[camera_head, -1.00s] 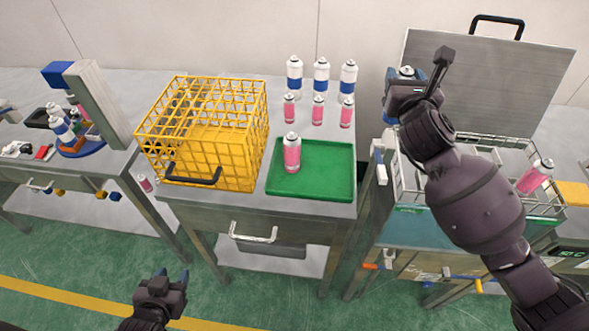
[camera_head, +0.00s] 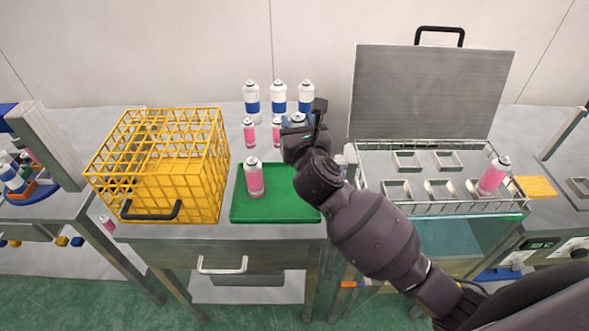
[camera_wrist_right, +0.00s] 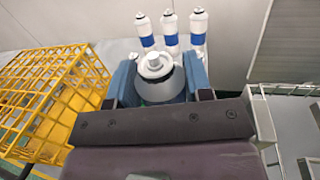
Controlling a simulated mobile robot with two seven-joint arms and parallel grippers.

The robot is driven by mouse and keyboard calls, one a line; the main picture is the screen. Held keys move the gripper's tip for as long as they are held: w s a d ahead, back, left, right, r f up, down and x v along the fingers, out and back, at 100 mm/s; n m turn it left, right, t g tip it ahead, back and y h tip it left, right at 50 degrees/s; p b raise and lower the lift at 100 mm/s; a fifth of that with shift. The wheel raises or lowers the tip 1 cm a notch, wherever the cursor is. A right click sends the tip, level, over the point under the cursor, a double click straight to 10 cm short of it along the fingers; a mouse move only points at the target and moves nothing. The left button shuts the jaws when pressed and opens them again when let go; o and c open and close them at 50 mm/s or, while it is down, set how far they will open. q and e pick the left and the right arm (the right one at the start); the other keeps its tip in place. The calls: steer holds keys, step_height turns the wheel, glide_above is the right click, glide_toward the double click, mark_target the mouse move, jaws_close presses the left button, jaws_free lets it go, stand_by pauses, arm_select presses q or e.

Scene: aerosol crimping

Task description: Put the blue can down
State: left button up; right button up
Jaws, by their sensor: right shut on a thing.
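My right gripper (camera_head: 298,130) is shut on a can, in front of the back can row and over the green tray's back right part. In the head view only the can's pale top (camera_head: 297,118) shows; its body is hidden behind the gripper. In the right wrist view the can's white cap and grey shoulder (camera_wrist_right: 157,75) stand between the two blue-grey fingers; its coloured band is hidden. I cannot tell whether its base touches anything. My left gripper is out of view.
Three white cans with blue bands (camera_head: 279,98) stand at the table's back, with pink cans (camera_head: 249,133) before them. A pink can (camera_head: 255,180) stands on the green tray (camera_head: 240,211). A yellow crate (camera_head: 165,190) is left; an open-lidded bath with a wire rack (camera_head: 425,208) is right.

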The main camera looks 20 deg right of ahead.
step_height(320, 180, down, 7)
steer(key=shift+f+b, duration=0.1)
steer(key=shift+b, duration=0.65)
arm_select(q)
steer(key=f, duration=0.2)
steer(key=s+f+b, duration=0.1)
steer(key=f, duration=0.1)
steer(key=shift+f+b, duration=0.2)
steer(key=shift+b, duration=0.1)
arm_select(e)
step_height(320, 180, down, 5)
steer(key=shift+f, duration=0.1)
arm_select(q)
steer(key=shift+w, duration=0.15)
arm_select(e)
steer(key=shift+f, duration=0.2)
steer(key=o, duration=1.2)
steer(key=shift+r, duration=0.1)
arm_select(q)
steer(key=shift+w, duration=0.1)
arm_select(e)
steer(key=shift+o, duration=0.2)
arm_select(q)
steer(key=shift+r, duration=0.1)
